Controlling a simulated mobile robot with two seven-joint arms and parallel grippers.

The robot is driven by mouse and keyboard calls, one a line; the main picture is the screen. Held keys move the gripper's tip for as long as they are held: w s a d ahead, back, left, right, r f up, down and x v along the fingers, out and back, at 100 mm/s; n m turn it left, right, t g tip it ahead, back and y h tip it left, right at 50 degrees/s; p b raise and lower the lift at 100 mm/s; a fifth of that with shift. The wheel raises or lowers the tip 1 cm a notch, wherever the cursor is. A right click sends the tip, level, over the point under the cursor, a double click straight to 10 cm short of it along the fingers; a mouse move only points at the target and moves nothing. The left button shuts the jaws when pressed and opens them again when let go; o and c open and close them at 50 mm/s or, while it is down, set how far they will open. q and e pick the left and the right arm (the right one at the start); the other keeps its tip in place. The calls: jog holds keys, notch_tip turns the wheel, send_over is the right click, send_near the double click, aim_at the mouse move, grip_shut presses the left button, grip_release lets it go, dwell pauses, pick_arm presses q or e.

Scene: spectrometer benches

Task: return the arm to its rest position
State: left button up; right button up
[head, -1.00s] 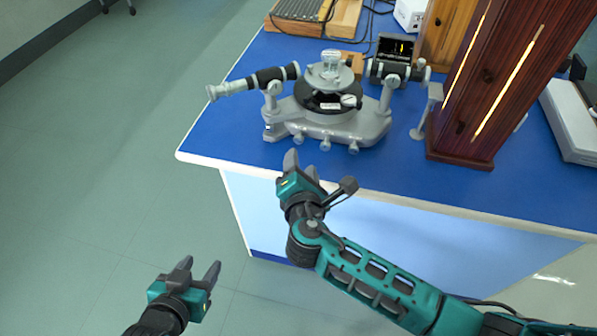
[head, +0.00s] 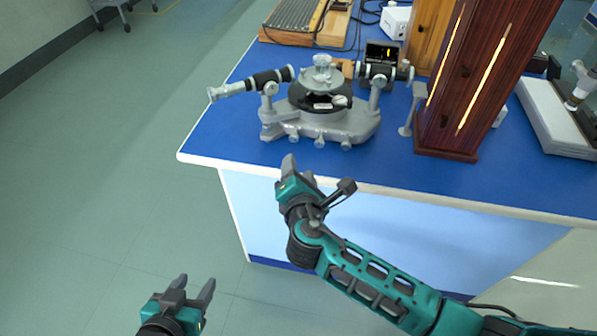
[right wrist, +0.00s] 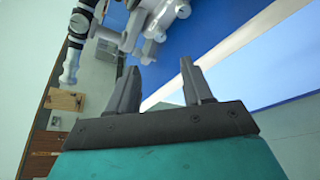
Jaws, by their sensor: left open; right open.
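My right gripper (head: 299,168) is open and empty in the head view, in front of the blue bench's front edge and just below the spectrometer. Its two fingers also show in the right wrist view (right wrist: 162,88), apart with nothing between them. My right arm reaches in from the lower right. My left gripper (head: 191,290) is open and empty at the lower left of the head view, over the floor and clear of the bench. The grey spectrometer (head: 335,122) stands upright on the bench beyond my right gripper; part of it shows at the top of the right wrist view (right wrist: 150,25).
The blue bench (head: 222,146) has a white front edge close to my right gripper. A dark wooden lamp housing (head: 470,85) with glowing slits stands right of the spectrometer. A pale flat box (head: 550,115) lies further right. The floor (head: 90,190) at left is clear.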

jog(key=s+d+f+m+g+y, duration=0.2)
jog(key=s+d+f+m+g, duration=0.2)
jog(key=s+f+m, duration=0.6)
jog(key=s+d+m, duration=0.9)
jog(key=m, duration=0.4)
jog(key=shift+d+m, duration=0.2)
jog(key=shift+m, duration=0.1)
